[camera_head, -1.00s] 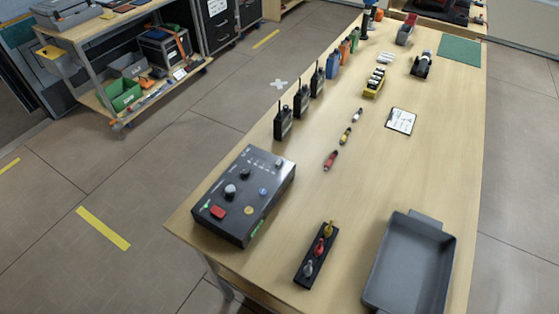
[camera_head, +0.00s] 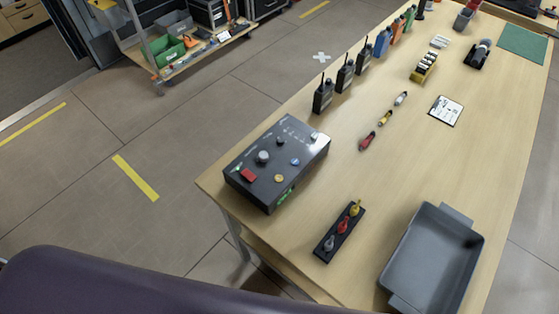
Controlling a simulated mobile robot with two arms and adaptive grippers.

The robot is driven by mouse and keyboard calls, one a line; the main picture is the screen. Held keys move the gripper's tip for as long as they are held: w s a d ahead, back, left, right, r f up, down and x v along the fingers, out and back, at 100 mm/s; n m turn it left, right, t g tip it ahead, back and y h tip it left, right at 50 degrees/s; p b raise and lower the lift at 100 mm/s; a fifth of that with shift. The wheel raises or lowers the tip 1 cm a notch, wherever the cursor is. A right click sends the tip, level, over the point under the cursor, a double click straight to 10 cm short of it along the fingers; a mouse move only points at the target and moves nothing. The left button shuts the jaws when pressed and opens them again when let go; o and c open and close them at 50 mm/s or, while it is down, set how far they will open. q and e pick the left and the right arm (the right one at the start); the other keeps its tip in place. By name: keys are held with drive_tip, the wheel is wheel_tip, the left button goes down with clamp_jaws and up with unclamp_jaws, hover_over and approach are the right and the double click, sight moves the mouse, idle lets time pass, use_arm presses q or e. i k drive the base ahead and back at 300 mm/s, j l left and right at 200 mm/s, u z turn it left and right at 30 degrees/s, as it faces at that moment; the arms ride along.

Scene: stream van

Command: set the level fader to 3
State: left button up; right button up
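A dark control box (camera_head: 277,162) sits at the near left corner of the wooden table. Its top carries a large grey knob (camera_head: 263,157), a red button (camera_head: 248,175), a yellow button (camera_head: 279,178), a blue button (camera_head: 295,162) and small light marks. The level fader and its scale are too small to make out for certain. Neither gripper is in view. A dark purple, blurred shape fills the bottom left edge; I cannot tell what it is.
Open floor lies left of the table. A shelf with a green bin (camera_head: 166,49) stands behind.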

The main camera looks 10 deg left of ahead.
sight(314, 136)
drive_tip(key=k+l+z, duration=0.7)
drive_tip(key=l+z, duration=0.15)
